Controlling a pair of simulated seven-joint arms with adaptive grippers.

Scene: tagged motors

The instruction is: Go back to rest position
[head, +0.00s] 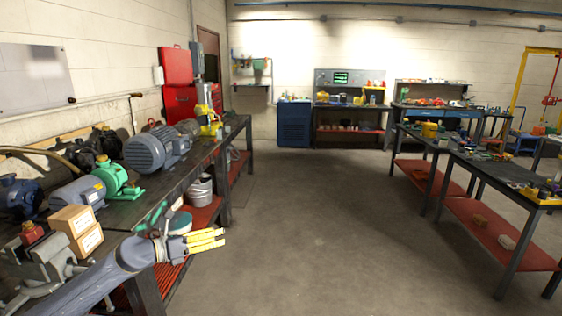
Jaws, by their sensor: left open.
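My left gripper (207,240) shows at the lower left, at the end of my grey arm coming in from the bottom left. Its yellow fingers are apart and empty, pointing right over the floor beside the left workbench. On that bench (190,165) stand several motors: a large blue-grey motor (150,150), a green pump (113,175) joined to a smaller grey-blue motor (80,193), and a dark blue one (20,195) at the left edge. No tags can be made out on them. My right gripper is not in view.
Cardboard boxes (85,243) and a vise (40,262) sit at the near bench end. A bucket (199,192) stands on the bench's red lower shelf. Black workbenches (490,170) line the right. The concrete floor (320,230) between is clear.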

